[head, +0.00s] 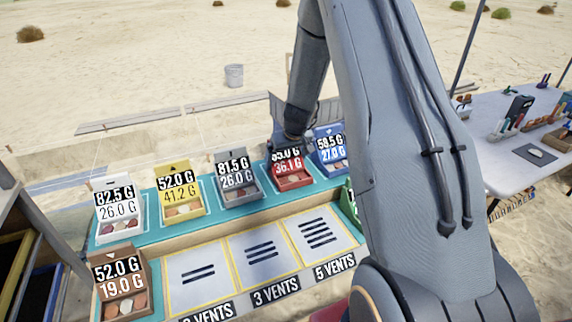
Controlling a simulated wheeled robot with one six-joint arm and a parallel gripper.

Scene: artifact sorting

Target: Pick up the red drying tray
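The red drying tray (291,178) stands on the teal shelf, between the grey tray and the blue tray. Its label reads 36.1 G on the lower line, with a partly covered number above, and several small pieces lie in it. My arm reaches down from the top of the picture, and its end (290,143) is just behind the top edge of the red tray. The fingers are hidden or too dark to make out, so I cannot tell whether they touch the tray.
White (118,211), yellow (180,192), grey (237,180) and blue (331,152) trays share the shelf. A brown tray (121,285) is at front left; a green one (349,204) is partly hidden by my arm. Marked vent pads (262,255) lie in front. A side table (500,165) is at right.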

